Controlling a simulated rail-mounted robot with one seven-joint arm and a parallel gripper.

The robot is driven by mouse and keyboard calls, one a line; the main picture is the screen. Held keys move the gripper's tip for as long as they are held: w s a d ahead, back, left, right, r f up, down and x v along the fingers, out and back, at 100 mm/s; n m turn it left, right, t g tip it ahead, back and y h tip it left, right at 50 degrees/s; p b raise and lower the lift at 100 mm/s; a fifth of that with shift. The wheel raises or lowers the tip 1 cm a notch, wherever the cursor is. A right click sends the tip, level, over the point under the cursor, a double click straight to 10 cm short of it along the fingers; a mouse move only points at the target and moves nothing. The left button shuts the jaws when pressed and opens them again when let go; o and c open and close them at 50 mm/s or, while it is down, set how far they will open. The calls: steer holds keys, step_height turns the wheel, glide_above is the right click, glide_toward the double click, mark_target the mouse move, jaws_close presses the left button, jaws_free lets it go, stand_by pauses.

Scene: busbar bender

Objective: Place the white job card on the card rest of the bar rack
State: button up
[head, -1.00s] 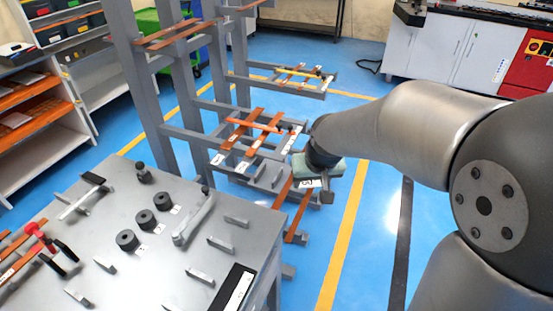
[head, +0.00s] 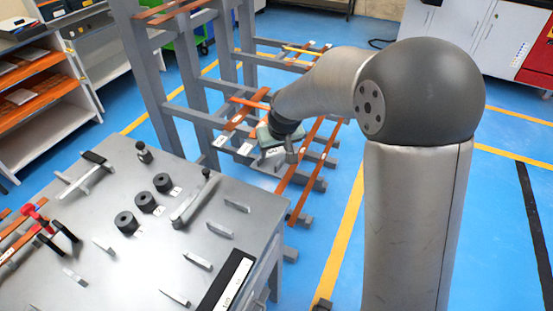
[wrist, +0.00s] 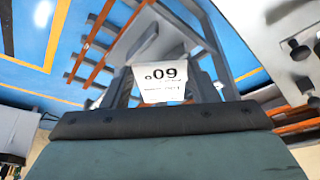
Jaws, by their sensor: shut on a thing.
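The white job card (wrist: 165,80) with black print shows in the wrist view, held by my gripper (wrist: 163,97), whose dark fingers are seen on either side. In the head view the card (head: 272,153) is a small white patch at the fingers of my gripper (head: 286,150). My gripper is in front of the lower arms of the grey bar rack (head: 140,70), over copper bars. I cannot tell from these views whether the card touches the rack. The card rest cannot be made out clearly; my gripper and wrist hide part of the rack there.
A grey bench (head: 140,265) with black rollers, pegs and red-handled clamps stands at the front left. Copper bars (head: 300,185) lie across the rack arms close to my gripper. A shelf unit (head: 40,100) is at the left. Blue floor is clear at the right.

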mark_target(278, 152)
steer(key=shift+w+d+f, duration=0.1)
steer(key=shift+w+f, duration=0.55)
steer(key=shift+f, duration=0.2)
steer(key=shift+w+f+b, duration=0.2)
steer(key=shift+f+b, duration=0.9)
steer(key=shift+f, duration=0.55)
steer(key=shift+f, duration=0.15)
steer(key=o, duration=0.9)
steer(key=shift+o, duration=0.2)
